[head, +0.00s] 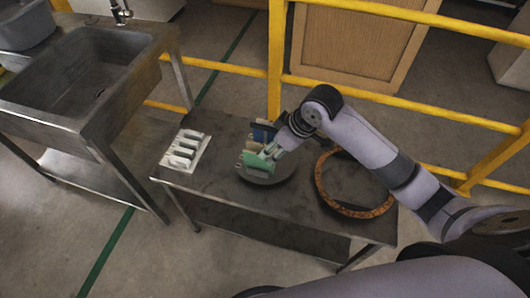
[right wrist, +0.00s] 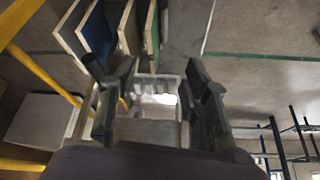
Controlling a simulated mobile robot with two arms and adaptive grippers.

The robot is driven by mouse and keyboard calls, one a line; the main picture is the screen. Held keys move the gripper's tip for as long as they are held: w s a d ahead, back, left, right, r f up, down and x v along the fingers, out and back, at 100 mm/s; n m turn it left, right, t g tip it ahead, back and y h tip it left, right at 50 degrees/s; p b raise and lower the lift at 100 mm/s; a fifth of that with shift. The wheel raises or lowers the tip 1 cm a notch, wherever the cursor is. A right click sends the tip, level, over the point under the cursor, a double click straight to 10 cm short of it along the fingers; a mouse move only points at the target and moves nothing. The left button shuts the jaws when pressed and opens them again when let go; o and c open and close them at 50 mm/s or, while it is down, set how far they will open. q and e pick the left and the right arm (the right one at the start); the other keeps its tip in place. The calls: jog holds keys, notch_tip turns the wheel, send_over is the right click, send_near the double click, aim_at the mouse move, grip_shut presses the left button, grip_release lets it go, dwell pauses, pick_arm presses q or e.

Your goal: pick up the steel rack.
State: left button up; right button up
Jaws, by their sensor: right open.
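My right gripper (head: 268,153) is low over the middle of the metal table, beside upright tiles. A green tile (head: 257,161) and a blue tile (head: 264,131) show there, above a dark round plate (head: 270,175). In the right wrist view the gripper (right wrist: 158,75) is open. A pale, frame-like metal piece (right wrist: 155,84) shows between its fingers; it may be the steel rack, but I cannot tell whether the fingers touch it. The blue tile (right wrist: 97,35) and others stand to the upper left there. My left gripper is not in view.
A pale slotted holder (head: 185,150) lies on the table's left end. A large rust-brown ring (head: 325,195) lies on the right. Yellow rails (head: 275,60) run behind the metal table (head: 222,185); a sink (head: 85,72) stands to the left.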

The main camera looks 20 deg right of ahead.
send_near(268, 127)
jog(key=shift+n, duration=0.3)
jog(key=x, duration=0.6)
jog(key=shift+d+f, duration=0.2)
jog(key=shift+d, duration=0.05)
jog(key=shift+p+x, duration=0.55)
jog(key=shift+x, duration=2.15)
jog(key=shift+s+a, duration=0.15)
jog(key=shift+r, duration=0.1)
jog(key=shift+c, duration=0.3)
grip_shut()
jog(key=shift+r, duration=0.2)
